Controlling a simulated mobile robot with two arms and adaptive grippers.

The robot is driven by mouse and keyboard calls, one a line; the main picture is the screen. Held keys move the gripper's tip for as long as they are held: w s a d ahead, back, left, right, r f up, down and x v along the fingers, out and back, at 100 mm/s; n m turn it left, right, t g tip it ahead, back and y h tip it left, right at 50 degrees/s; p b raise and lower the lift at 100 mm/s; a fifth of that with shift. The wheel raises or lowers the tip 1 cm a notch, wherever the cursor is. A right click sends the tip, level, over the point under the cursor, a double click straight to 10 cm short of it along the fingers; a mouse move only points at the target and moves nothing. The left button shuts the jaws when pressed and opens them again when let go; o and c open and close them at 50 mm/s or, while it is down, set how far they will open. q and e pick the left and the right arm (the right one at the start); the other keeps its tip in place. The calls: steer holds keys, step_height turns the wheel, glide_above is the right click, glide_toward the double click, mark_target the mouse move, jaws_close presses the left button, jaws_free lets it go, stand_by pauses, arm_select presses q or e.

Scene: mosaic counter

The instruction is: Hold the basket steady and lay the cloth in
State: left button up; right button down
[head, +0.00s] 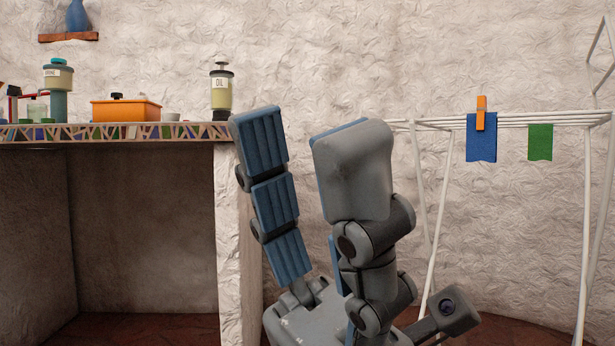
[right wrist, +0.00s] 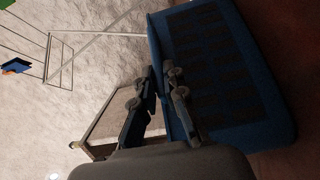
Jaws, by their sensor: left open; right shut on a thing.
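A blue cloth (head: 481,138) hangs from the white drying rack (head: 560,119) under an orange clothespin (head: 481,112). A smaller green cloth (head: 540,142) hangs to its right. My left gripper (head: 300,128) points upward in the head view, its fingers apart with nothing between them, left of the rack. In the right wrist view, my right gripper (right wrist: 161,82) is shut on the near wall of a blue basket (right wrist: 262,135). The basket's dark inside shows no cloth. The head view does not show the basket or right gripper.
The mosaic counter (head: 110,132) stands at the left with an orange box (head: 125,111), an oil dispenser (head: 221,91) and other containers. My left gripper is close to its right end. Between the counter and the rack is bare wall. A shelf (head: 68,38) hangs above the counter.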

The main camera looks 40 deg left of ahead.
steer(key=c, duration=1.3)
jaws_free()
steer(key=shift+c, duration=0.2)
